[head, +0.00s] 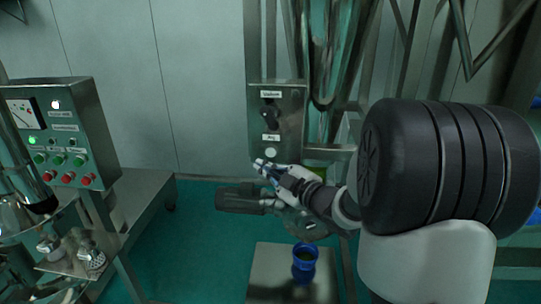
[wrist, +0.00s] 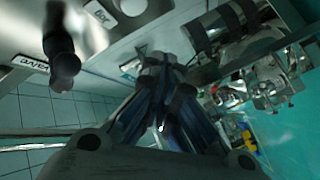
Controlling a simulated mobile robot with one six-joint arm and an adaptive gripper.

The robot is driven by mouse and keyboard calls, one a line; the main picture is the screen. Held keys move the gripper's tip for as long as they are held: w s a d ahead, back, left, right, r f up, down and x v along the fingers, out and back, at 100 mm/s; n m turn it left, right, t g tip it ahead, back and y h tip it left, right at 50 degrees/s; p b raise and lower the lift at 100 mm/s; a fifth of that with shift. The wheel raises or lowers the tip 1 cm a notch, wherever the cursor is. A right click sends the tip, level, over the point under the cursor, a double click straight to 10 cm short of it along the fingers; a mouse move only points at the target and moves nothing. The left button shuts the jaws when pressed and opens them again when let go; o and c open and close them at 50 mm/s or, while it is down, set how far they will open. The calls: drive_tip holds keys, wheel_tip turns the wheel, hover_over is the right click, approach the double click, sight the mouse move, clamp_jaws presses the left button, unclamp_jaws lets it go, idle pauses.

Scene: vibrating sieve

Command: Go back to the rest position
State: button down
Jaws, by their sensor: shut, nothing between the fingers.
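My gripper (head: 265,168) is in the middle of the head view, held up in the air just in front of the lower part of a grey control box labelled Vacuum (head: 278,118). Its fingers are closed together with nothing between them. In the wrist view my gripper (wrist: 160,65) points up the picture with the fingertips together. The control box (wrist: 120,28) fills the upper left there, with its dark knob and a pale button beside the fingers. I cannot tell the exact gap between the fingertips and the box.
Metal frame and pipes rise behind the box. Green floor (head: 200,230) shows between.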

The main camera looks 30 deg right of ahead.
drive_tip(key=shift+r, duration=0.1)
idle(0.7)
drive_tip(key=s+a+f+m+g+h, duration=0.1)
drive_tip(key=s+a+m+g, duration=0.3)
drive_tip(key=s, duration=0.6)
drive_tip(key=s+a+f+m+g+h, duration=0.1)
drive_tip(key=s+a+m+g, duration=0.3)
drive_tip(key=s, duration=0.7)
drive_tip(key=s+a+f+m+g+h, duration=0.1)
drive_tip(key=s+a+f+m+g, duration=0.2)
drive_tip(key=s+a, duration=0.4)
drive_tip(key=s+m+g, duration=0.1)
drive_tip(key=s, duration=0.3)
drive_tip(key=shift+a+h, duration=0.25)
drive_tip(key=shift+h, duration=0.05)
